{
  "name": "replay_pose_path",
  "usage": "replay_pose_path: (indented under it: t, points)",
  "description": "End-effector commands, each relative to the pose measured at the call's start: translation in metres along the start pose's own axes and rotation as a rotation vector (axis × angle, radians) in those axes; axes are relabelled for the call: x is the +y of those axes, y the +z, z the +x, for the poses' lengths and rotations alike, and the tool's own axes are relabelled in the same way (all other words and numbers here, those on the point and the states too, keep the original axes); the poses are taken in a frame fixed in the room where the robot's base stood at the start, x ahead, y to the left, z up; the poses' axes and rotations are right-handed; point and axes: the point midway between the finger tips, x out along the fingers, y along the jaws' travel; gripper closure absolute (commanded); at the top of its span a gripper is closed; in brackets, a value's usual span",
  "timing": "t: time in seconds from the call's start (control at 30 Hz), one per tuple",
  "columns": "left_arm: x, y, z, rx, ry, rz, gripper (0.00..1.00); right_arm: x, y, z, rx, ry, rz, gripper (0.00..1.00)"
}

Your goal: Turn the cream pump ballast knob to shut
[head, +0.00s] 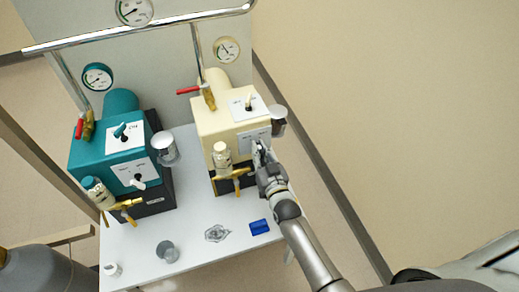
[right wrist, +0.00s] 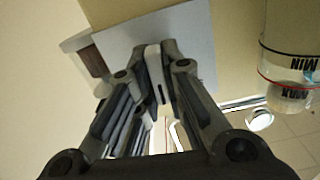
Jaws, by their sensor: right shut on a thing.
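The cream pump (head: 221,124) stands at the back right of the white table. My right gripper (head: 260,150) is at the label plate (head: 254,136) on its front face. In the right wrist view my right gripper (right wrist: 155,85) is shut on a pale knob (right wrist: 154,62) in front of a grey plate (right wrist: 185,40). I take this for the ballast knob; in the head view the fingers hide it. Its setting cannot be read. A second, cream knob (head: 248,103) stands on the upper plate. My left gripper is not in view.
The teal pump (head: 105,147) stands on the left. A sight glass bottle (head: 221,155) and brass tap (head: 232,173) are left of my right gripper; a grey cup (head: 278,118) is behind it. A blue block (head: 259,227) lies on the table (head: 195,260).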

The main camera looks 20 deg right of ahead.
Motion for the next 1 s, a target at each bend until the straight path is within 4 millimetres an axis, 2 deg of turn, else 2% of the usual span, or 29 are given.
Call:
replay_pose_path:
  t: [0.27,0.7,0.73,0.87,1.0]
  points:
    - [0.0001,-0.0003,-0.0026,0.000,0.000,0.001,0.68,-0.0005,0.0004,0.0000,-0.002,0.000,-0.079,1.00]
    - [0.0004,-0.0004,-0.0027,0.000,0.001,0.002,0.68,-0.0005,0.0006,-0.0001,-0.001,0.000,-0.090,1.00]
    - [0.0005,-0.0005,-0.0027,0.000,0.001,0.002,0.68,-0.0005,0.0007,-0.0001,-0.001,0.000,-0.090,0.86]
    - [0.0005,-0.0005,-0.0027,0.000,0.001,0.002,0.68,-0.0005,0.0006,-0.0001,-0.001,0.000,-0.089,0.69]
    - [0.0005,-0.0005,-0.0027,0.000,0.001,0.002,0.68,-0.0006,0.0004,-0.0001,-0.001,0.000,-0.089,0.68]
